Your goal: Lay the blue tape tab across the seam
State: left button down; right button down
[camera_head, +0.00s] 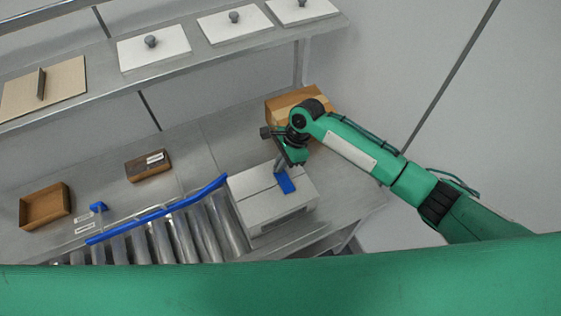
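A pale closed box (255,205) stands on the steel bench beside the roller conveyor, with a thin seam line running across its top. The blue tape tab (287,184) is at the box top, over the seam line; I cannot tell whether it touches the surface. My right gripper (279,170) points down at the upper end of the tab, and its narrow fingers look closed on it. The arm hides part of the box's far side. My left gripper is not in view.
A brown carton (285,106) stands behind my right gripper. A blue rail (160,210) edges the rollers (180,237). An open brown tray (45,206), a small labelled brown box (148,166) and a small blue piece (98,207) lie left. A shelf (210,60) with knobbed lids hangs above.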

jog(key=c, duration=1.6)
grip_release()
jog(key=shift+c, duration=0.6)
notch_tip(320, 180, up, 5)
jog(key=p, duration=0.6)
jog(key=shift+r+p, duration=1)
jog(key=shift+r, duration=0.05)
jog(key=shift+s+f, duration=0.1)
